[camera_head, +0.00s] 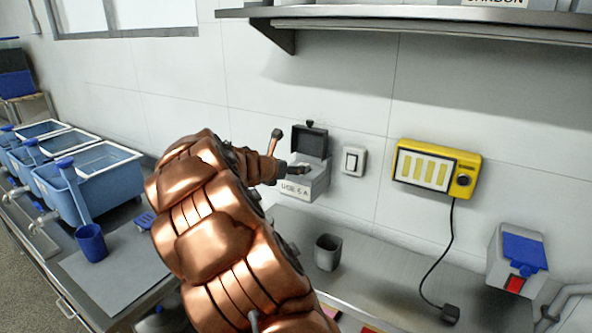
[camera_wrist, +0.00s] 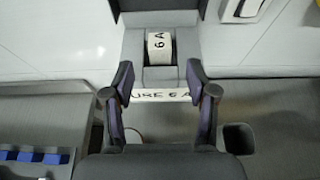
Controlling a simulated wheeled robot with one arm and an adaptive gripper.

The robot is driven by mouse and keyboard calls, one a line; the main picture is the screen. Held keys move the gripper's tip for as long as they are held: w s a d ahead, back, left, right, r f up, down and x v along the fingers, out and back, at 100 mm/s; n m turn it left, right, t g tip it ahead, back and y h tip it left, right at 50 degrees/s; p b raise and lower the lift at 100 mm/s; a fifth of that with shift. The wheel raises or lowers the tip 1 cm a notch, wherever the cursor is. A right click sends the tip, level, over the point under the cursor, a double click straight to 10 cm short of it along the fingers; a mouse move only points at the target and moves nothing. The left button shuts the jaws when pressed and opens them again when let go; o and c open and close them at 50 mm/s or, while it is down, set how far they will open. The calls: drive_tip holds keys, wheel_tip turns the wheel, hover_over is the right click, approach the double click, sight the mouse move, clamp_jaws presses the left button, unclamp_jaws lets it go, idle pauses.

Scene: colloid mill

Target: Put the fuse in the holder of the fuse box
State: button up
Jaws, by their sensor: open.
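The grey fuse box (camera_head: 300,185) is on the wall with its lid (camera_head: 309,140) raised; its front label ends in "USE 6 A". In the wrist view the open box (camera_wrist: 187,58) is straight ahead. A white piece marked "6 A", which looks like the fuse (camera_wrist: 158,47), sits inside it, in the middle of the recess. My gripper (camera_wrist: 167,85) is open and empty at the front of the box, one finger to each side of the label, with the fuse just beyond the fingertips. In the head view my gripper (camera_head: 286,156) is at the box, partly hiding it.
A small dark cup (camera_head: 328,252) stands on the counter below the box. A white switch (camera_head: 353,161) and a yellow device (camera_head: 437,168) with a hanging cable are on the wall to the right. Blue tanks (camera_head: 90,185) and a blue cup (camera_head: 91,243) stand at left.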

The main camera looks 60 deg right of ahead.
drive_tip(key=b+v, duration=0.1)
drive_tip(key=v, duration=0.6)
drive_tip(key=shift+a, duration=0.2)
drive_tip(key=shift+r, duration=0.1)
drive_tip(key=s+a+f+m+g+y, duration=0.1)
drive_tip(key=s+a+f+m+y, duration=0.3)
drive_tip(key=a, duration=1.1)
drive_tip(key=s+a+f+m+y, duration=0.5)
drive_tip(key=s+a+m, duration=0.3)
drive_tip(key=s+a, duration=0.5)
drive_tip(key=s+a+f+m+g+y, duration=0.1)
drive_tip(key=s+a+f+m+y, duration=0.3)
drive_tip(key=a, duration=1.3)
drive_tip(key=s+m, duration=0.2)
drive_tip(key=s, duration=0.2)
drive_tip(key=shift+s+a+f+m+g, duration=0.25)
drive_tip(key=shift+a+m+g, duration=0.05)
